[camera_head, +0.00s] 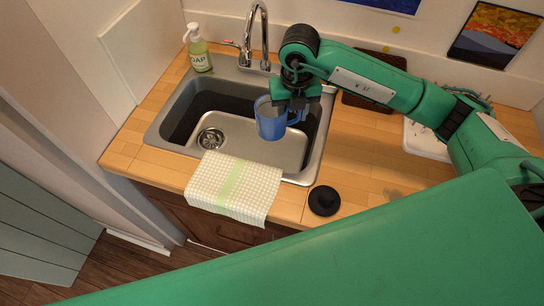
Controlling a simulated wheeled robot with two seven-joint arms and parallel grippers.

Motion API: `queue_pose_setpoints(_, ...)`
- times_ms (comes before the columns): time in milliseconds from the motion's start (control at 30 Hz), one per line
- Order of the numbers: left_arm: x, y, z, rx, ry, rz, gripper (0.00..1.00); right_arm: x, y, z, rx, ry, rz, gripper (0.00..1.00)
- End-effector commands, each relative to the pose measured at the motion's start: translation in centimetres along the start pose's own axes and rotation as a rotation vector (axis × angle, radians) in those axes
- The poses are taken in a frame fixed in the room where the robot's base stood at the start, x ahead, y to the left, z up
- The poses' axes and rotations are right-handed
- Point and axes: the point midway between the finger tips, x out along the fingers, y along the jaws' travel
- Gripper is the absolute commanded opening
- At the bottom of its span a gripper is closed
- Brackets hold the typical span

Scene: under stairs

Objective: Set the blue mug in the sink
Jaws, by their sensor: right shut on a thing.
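The blue mug (270,122) is upright in the head view, over the right part of the steel sink (240,148). My right gripper (290,108) comes down from above and is shut on the mug at its right side, hiding part of its rim. I cannot tell whether the mug's base touches the sink floor or hangs above it. The large green arm link across the bottom is mine. My left gripper is not in view.
A soap bottle (199,50) and the faucet (262,35) stand at the sink's back edge. A checked towel (234,188) drapes over the front edge. A black round stopper (324,200) lies on the wooden counter. A white rack (424,140) stands at right.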

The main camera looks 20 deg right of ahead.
Motion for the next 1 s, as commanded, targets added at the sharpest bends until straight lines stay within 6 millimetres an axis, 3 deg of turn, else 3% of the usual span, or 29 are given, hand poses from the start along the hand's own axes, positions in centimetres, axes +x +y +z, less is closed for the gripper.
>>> queue_pose_setpoints(200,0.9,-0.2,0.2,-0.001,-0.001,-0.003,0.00,0.8,0.3,0.7,0.422,0.003,0.006,0.00)
queue_pose_setpoints(400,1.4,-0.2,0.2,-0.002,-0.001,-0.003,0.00,1.2,0.4,1.1,0.726,0.007,0.006,0.00)
queue_pose_setpoints(667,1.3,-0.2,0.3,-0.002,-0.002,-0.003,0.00,1.9,0.4,1.3,0.881,0.011,0.005,0.00)
queue_pose_setpoints(767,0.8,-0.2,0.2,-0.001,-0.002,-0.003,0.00,3.6,0.4,1.2,0.886,0.014,0.002,0.00)
queue_pose_setpoints(1000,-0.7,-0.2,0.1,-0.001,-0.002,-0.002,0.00,9.9,0.3,1.1,0.884,0.014,0.000,0.00)
